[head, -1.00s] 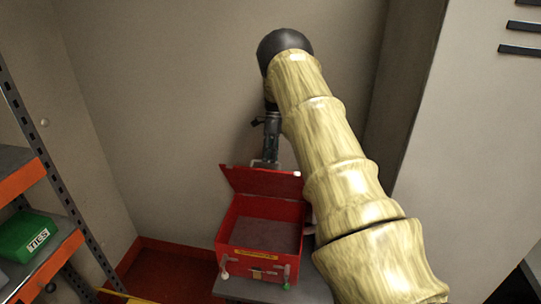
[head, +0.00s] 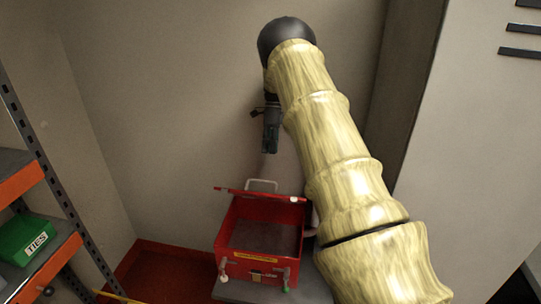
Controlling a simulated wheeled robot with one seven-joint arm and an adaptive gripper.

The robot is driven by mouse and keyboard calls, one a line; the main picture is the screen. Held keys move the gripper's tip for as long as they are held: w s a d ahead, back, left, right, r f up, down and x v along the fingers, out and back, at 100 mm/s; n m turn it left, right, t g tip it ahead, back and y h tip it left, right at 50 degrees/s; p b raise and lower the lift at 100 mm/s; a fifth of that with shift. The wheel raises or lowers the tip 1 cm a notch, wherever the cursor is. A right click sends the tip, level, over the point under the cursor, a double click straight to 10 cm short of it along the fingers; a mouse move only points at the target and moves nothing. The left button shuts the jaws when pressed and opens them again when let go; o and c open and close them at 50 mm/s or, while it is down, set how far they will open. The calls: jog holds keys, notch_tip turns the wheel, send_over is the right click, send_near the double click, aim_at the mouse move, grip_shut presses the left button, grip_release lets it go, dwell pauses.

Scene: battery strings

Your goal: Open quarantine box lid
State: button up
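The red quarantine box (head: 223,243) stands low against the far wall, and its dark interior shows. Its red lid (head: 250,194) is up at the back edge and shows almost edge-on as a thin band. A pale handle (head: 262,183) stands out beyond the lid's upper edge. My gripper (head: 268,152) points down above the handle, with a visible gap between them. Its fingers are small and dark, and I cannot tell whether they are open or shut. A yellow label and latches show on the box front.
The box stands on a grey surface (head: 240,290). My pale arm fills the right of the view and hides what lies right of the box. A shelf rack with a green "TIES" bin (head: 27,238) stands at the left.

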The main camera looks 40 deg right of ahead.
jog(key=shift+r, duration=2.65)
